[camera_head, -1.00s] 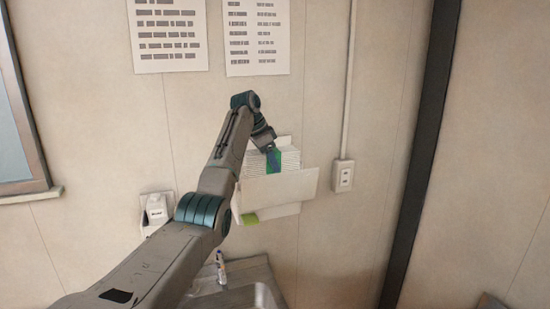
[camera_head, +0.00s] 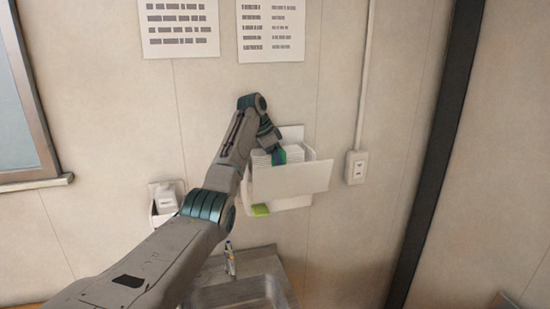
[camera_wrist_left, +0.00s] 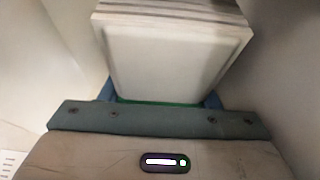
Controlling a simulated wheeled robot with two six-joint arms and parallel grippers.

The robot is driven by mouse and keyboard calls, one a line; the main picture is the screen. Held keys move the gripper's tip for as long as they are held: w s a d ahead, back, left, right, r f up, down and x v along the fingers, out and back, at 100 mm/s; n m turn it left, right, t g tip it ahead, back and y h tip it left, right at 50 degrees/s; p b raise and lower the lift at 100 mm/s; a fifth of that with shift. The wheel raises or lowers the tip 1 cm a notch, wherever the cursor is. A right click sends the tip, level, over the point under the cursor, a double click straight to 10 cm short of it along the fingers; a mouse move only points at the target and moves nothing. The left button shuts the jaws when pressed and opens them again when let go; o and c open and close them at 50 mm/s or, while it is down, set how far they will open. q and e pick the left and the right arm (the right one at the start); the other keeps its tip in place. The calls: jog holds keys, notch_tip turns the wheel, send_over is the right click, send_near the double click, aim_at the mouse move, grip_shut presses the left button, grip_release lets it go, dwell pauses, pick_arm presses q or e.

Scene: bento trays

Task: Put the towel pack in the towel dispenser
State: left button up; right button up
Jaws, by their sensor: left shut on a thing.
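The towel pack (camera_head: 263,162) is a white stack of folded sheets with a green band. It sits within the open top of the white towel dispenser (camera_head: 291,180) on the wall, behind its front panel. My left gripper (camera_head: 279,156) reaches over the dispenser from above and is shut on the pack at the band. In the left wrist view the pack (camera_wrist_left: 165,62) fills the space ahead of the gripper (camera_wrist_left: 160,103), with a strip of green between the fingers. The pack's lower part is hidden by the front panel. My right gripper is not in view.
A metal sink (camera_head: 238,290) with a tap lies below. A wall socket (camera_head: 356,167) and conduit are to the right. Printed notices (camera_head: 270,30) hang above.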

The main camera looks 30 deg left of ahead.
pick_arm(q)
jog(key=shift+w+d+f, duration=0.2)
jog(key=shift+w+d, duration=0.15)
jog(key=shift+w, duration=0.15)
jog(key=o, duration=1.2)
jog(key=shift+s+a+r, duration=0.1)
jog(key=shift+s+a, duration=0.05)
jog(key=shift+s, duration=0.1)
jog(key=o, duration=0.3)
jog(key=shift+o, duration=0.2)
jog(key=shift+r, duration=0.15)
jog(key=shift+r, duration=3.9)
